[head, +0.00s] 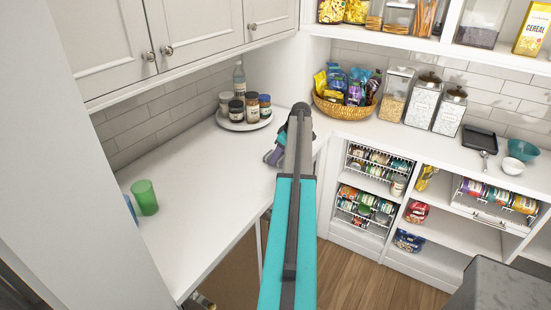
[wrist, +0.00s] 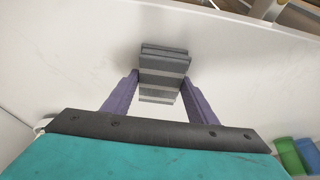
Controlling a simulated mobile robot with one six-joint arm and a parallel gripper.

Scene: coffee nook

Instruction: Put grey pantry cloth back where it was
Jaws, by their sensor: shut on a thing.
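The grey pantry cloth (wrist: 163,65) is a folded, striped grey block in the wrist view. My gripper (wrist: 162,80) is shut on it, with a purple finger on each side. The cloth is over the white counter (head: 190,180); I cannot tell whether it touches the surface. In the head view my gripper (head: 274,156) is over the right part of the left counter, near the inner corner. My arm hides most of the gripper and cloth there.
A round white tray (head: 232,126) with jars and a bottle stands behind, left of my gripper. A wicker basket (head: 345,111) of snacks stands at the back right. Green (head: 145,197) and blue (head: 130,209) cups stand at the left. The counter between is clear.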

